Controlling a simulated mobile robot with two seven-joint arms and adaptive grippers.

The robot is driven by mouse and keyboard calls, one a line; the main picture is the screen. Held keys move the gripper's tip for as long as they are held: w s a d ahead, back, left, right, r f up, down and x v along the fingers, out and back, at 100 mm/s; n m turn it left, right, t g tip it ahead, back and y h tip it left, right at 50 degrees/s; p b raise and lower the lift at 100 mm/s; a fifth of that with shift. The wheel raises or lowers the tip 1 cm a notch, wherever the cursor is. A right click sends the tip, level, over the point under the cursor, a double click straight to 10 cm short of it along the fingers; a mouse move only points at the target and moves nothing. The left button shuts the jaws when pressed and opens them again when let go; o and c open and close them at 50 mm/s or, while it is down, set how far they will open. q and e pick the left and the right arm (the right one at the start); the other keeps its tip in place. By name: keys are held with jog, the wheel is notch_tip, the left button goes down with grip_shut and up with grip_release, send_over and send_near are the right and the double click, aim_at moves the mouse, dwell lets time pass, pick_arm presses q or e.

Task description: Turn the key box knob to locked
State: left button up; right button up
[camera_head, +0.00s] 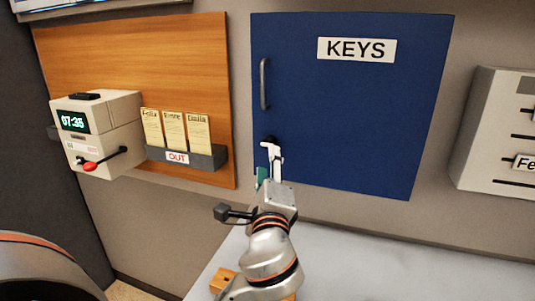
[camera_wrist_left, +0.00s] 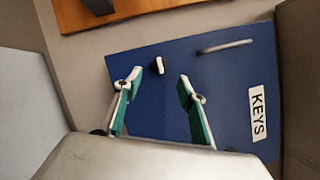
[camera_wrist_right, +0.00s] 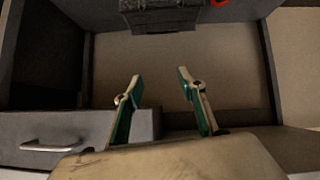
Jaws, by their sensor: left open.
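The blue key box (camera_head: 350,110) hangs on the wall with a KEYS label (camera_head: 356,49) and a bar handle (camera_head: 264,84) on its left side. In the left wrist view, the knob (camera_wrist_left: 158,66), with a pale grip and dark base, sits on the blue door. My left gripper (camera_head: 267,162) is open in front of the door's lower left. In its wrist view (camera_wrist_left: 160,78), the knob shows beyond and between the fingertips, apparently untouched. In the head view, the gripper largely hides the knob. My right gripper (camera_wrist_right: 160,76) is open and empty, away from the key box.
A wooden board (camera_head: 150,60) to the left carries a time clock (camera_head: 98,130) with a red-tipped lever and an OUT card rack (camera_head: 205,158). A pale wall unit (camera_head: 490,140) is at right. A grey surface (camera_head: 400,265) lies below. The right wrist view shows a drawer handle (camera_wrist_right: 50,146).

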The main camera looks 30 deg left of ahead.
pick_arm(q)
jog(key=v, duration=0.4)
jog(key=shift+s+d+f, duration=0.1)
jog(key=shift+s+d, duration=0.1)
jog(key=shift+s, duration=0.15)
